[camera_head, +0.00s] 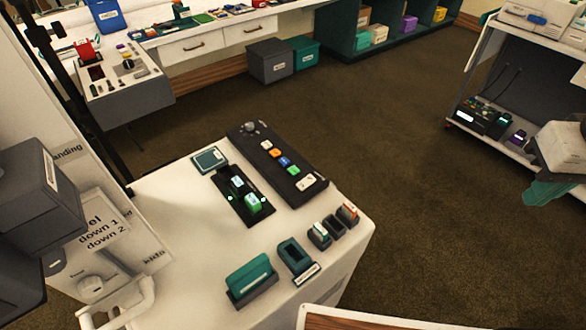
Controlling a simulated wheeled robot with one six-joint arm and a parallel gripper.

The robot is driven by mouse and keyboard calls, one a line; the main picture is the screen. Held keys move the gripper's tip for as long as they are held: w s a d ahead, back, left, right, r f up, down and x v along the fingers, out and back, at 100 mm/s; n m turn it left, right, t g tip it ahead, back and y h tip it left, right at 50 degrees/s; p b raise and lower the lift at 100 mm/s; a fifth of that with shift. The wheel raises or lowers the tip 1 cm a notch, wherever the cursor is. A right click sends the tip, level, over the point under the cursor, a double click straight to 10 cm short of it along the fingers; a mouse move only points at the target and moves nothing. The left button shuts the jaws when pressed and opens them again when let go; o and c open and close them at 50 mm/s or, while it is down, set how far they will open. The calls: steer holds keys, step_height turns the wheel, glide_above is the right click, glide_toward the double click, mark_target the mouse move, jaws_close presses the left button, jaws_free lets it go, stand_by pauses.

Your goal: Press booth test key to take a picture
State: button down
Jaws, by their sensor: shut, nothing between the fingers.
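A white-topped cabinet (180,215) stands in front of me with several control units on it. A black key unit (226,183) holds a pale key (237,182) and a green key (252,203), with small green lights beside them. Beside it, a longer dark panel (250,148) carries a grey knob, several small coloured keys and a larger white key (306,182). The lettering is too small to read, so I cannot tell which key is the test key.
A teal block in a dark holder (251,277), a teal-grey frame (293,255) and small holders (333,227) stand along the cabinet's front. A dark grey housing (38,190) is at left. Brown floor (430,200) is open to the right, before a shelved cart (500,130).

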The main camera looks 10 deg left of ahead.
steer(key=w+a+f+n+t, duration=0.2)
steer(key=w+a+n, duration=0.15)
steer(key=w, duration=0.45)
steer(key=w+a+f+n+t, duration=0.1)
steer(key=w+a+n+t, duration=0.2)
steer(key=w, duration=0.5)
steer(key=w+a+f+n+t, duration=0.1)
steer(key=w+a+f+n, duration=0.2)
steer(key=w, duration=0.4)
steer(key=n+g+y, duration=0.3)
steer(key=n+y, duration=0.6)
steer(key=n, duration=0.2)
glide_above(297, 172)
step_height(297, 172, down, 11)
steer(key=shift+w+r, duration=0.1)
steer(key=shift+r, duration=0.1)
steer(key=shift+f, duration=4.4)
steer(key=shift+f, duration=0.1)
steer(key=shift+f, duration=0.3)
